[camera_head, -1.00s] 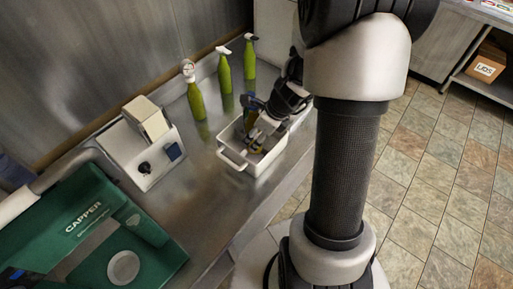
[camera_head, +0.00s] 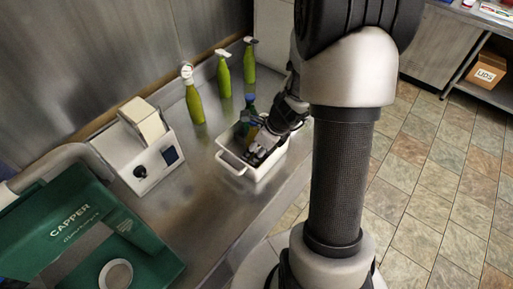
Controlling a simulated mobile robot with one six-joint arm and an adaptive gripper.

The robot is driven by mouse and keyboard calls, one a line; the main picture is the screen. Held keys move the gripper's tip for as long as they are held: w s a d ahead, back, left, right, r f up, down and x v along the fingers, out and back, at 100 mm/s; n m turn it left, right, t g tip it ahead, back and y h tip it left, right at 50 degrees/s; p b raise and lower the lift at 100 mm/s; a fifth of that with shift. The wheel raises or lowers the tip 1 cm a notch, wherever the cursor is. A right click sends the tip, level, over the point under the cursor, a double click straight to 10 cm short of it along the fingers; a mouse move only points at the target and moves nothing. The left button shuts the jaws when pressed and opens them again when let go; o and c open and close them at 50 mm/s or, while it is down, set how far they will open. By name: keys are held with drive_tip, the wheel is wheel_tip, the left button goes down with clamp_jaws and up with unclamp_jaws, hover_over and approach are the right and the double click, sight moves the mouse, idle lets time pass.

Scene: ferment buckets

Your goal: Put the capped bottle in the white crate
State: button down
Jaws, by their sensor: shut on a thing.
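The white crate (camera_head: 262,174) stands on the metal counter, right of the middle of the counter. My gripper (camera_head: 257,147) reaches down into it from the right. A dark blue-green bottle (camera_head: 250,112) with a yellowish patch stands up at the back of the crate, beside the gripper, with its top above the rim. My gripper is shut on this bottle, though the fingers and the lower part of the bottle are mostly hidden. I cannot tell whether the bottle touches the crate floor.
A white device (camera_head: 140,150) and a green capper (camera_head: 80,235) are on the left. Bare counter lies between device and crate. My arm column hides the area to the right.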

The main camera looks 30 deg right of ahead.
drive_tip(key=shift+f, duration=0.2)
drive_tip(key=c, duration=0.7)
unclamp_jaws()
drive_tip(key=shift+c, duration=0.2)
drive_tip(key=shift+r, duration=0.15)
